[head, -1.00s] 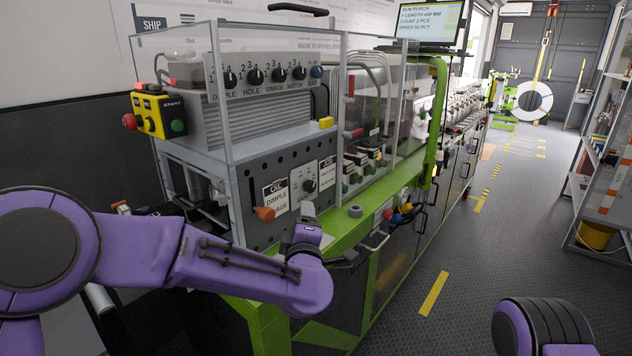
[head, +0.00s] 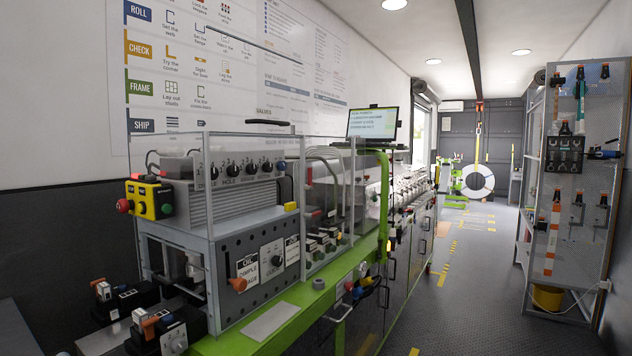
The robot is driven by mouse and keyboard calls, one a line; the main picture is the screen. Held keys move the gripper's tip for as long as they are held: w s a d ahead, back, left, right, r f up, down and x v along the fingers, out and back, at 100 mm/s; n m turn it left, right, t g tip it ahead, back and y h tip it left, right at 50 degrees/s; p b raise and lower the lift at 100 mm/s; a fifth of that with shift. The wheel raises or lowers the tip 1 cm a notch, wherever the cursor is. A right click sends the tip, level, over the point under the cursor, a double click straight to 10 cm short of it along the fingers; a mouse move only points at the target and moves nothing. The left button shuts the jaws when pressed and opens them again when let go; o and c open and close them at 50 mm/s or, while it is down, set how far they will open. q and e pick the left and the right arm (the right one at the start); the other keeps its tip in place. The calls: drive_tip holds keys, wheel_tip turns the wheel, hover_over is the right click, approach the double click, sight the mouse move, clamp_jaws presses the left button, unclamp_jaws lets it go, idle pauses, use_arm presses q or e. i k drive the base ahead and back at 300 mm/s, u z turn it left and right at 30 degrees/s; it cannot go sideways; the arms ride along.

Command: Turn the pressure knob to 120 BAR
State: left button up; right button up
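A small black round knob (head: 277,261) sits on the grey front panel (head: 221,270) of the machine. It is the likeliest pressure knob in view, but its scale and pointer are too small to read. An orange-tipped lever (head: 237,285) is to its left, by a white label plate reading dimple (head: 247,267). A row of black selector knobs (head: 250,168) stands higher on the machine, behind a clear guard. Neither of my grippers is in view.
A yellow control box (head: 149,199) with red and green buttons is at the left of the machine. A green bench edge (head: 318,298) runs along its front. A tall tool rack (head: 568,200) stands at the right. The aisle floor (head: 460,285) between is clear.

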sight(282, 165)
drive_tip(key=z, duration=0.95)
drive_tip(key=i, duration=4)
drive_tip(key=u, duration=2.2)
